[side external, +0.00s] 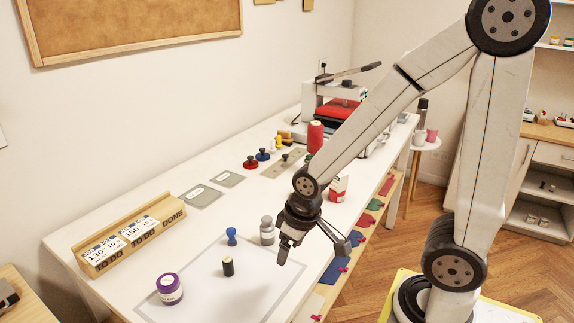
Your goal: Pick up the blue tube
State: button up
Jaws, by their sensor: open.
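A small blue piece with a rounded top (231,236), which looks like the blue tube, stands upright on the pale mat (190,305) on the white table. My gripper (311,247) is open and empty above the table's front edge, to the right of the blue piece and apart from it. A grey lidded jar (267,231) stands between them in the picture. The inner faces of the jaws are hard to make out.
A black spool (228,266) and a purple jar (170,289) stand near the blue piece. A wooden card holder (130,243) lies to the left.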

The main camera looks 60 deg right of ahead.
jog(key=shift+w+v, duration=0.5)
jog(key=shift+v, duration=1.7)
jog(key=w+d+m+y, duration=1.3)
jog(key=w+d+m, duration=0.3)
jog(key=w+m, duration=0.5)
send_near(227, 246)
jog(key=r, duration=0.1)
jog(key=d+r, duration=0.1)
jog(key=r, duration=0.1)
jog(key=s+r, duration=0.1)
jog(key=shift+d+r, duration=0.15)
jog(key=shift+d, duration=0.25)
jog(key=shift+f, duration=0.35)
jog(key=shift+a, duration=0.1)
jog(key=shift+x, duration=2.95)
jog(key=shift+w+a, duration=0.1)
jog(key=shift+w, duration=0.05)
jog(key=shift+x, duration=2.9)
